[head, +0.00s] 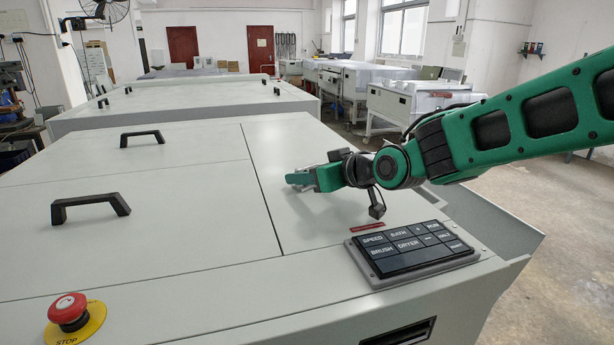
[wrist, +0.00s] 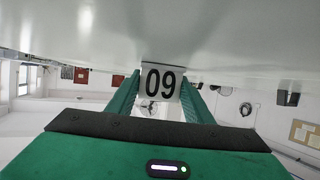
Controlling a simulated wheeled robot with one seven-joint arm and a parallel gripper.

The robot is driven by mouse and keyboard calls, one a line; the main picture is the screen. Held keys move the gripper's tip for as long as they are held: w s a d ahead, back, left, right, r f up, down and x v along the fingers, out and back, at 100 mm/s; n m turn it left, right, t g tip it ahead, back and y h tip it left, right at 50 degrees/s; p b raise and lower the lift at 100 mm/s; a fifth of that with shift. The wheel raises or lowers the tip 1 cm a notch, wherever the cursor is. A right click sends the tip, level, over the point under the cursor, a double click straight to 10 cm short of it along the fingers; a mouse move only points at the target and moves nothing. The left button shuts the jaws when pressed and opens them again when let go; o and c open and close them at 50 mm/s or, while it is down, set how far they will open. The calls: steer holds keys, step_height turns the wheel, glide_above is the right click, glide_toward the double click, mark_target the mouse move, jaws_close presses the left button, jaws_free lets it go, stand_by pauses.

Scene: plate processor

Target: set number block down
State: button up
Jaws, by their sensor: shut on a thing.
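The number block (wrist: 160,92) is a small pale piece with black digits that read "09" in the wrist view. My gripper (wrist: 160,80) is shut on it, with a green finger on each side. In the head view my gripper (head: 297,179) is low over the pale right-hand lid panel (head: 285,140) of the machine. The block is hard to make out there. Its edge is close to the pale surface (wrist: 150,30) at the top of the wrist view; I cannot tell whether they touch.
A button panel (head: 412,249) and a short red strip (head: 367,226) lie to the right on the machine top. Two black handles (head: 91,207) stand on the left lids. A red stop button (head: 68,310) is at the front left. The lid panel in front of my gripper is clear.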

steer(key=o, duration=1.2)
steer(key=shift+r, duration=0.1)
steer(key=shift+s+d+r, duration=0.15)
steer(key=shift+s+d, duration=0.1)
steer(key=shift+s, duration=0.05)
steer(key=v, duration=1)
steer(key=shift+s+d+r, duration=0.1)
steer(key=shift+s+d, duration=0.1)
steer(key=shift+s, duration=0.05)
steer(key=shift+s+d, duration=0.15)
steer(key=shift+s, duration=0.05)
